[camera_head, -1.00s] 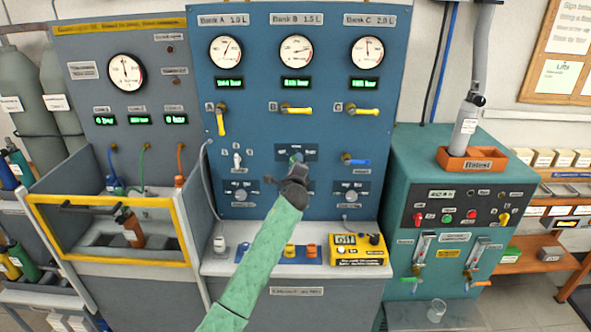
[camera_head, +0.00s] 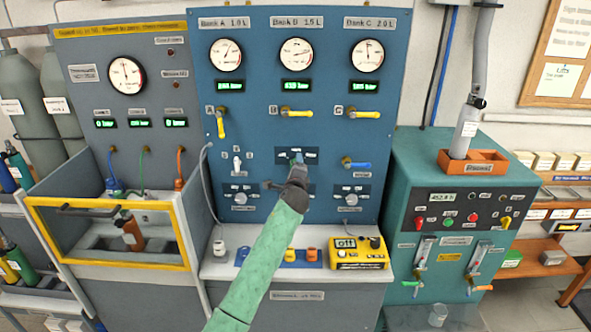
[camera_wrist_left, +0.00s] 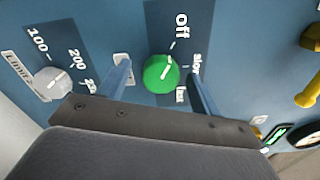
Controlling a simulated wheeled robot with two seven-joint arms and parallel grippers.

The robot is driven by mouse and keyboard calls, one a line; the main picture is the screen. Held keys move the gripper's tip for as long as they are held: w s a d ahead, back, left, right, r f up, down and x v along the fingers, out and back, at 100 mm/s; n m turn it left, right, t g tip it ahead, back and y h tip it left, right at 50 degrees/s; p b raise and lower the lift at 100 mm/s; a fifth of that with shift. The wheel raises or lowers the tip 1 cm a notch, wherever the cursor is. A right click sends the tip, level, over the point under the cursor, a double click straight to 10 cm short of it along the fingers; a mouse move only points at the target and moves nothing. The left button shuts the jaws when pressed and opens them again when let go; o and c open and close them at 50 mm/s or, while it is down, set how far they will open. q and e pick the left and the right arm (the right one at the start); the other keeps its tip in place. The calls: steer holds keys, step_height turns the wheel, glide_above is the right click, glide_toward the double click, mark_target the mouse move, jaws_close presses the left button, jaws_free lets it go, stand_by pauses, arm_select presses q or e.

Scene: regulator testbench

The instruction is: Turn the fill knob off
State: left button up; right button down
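The green fill knob (camera_wrist_left: 161,74) sits on a dark plate on the blue panel, with labels "Off", "slow" and one partly hidden. Its white mark slants up and right, roughly toward the side between "Off" and "slow"; the exact setting is unclear. In the head view the green knob (camera_head: 297,157) shows small just above my left gripper (camera_head: 296,172). In the wrist view my left gripper (camera_wrist_left: 160,84) is open, its two blue fingers on either side of the knob, with visible gaps. My right gripper is not in view.
A blue-handled valve (camera_head: 357,163) is to the right. A yellow meter (camera_head: 358,252) stands on the ledge below.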

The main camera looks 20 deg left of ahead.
arm_select(q)
steer(key=b+v, duration=0.2)
steer(key=v, duration=0.5)
steer(key=shift+s+b, duration=0.4)
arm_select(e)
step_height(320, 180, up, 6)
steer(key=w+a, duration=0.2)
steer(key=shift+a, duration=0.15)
arm_select(q)
steer(key=shift+d, duration=0.15)
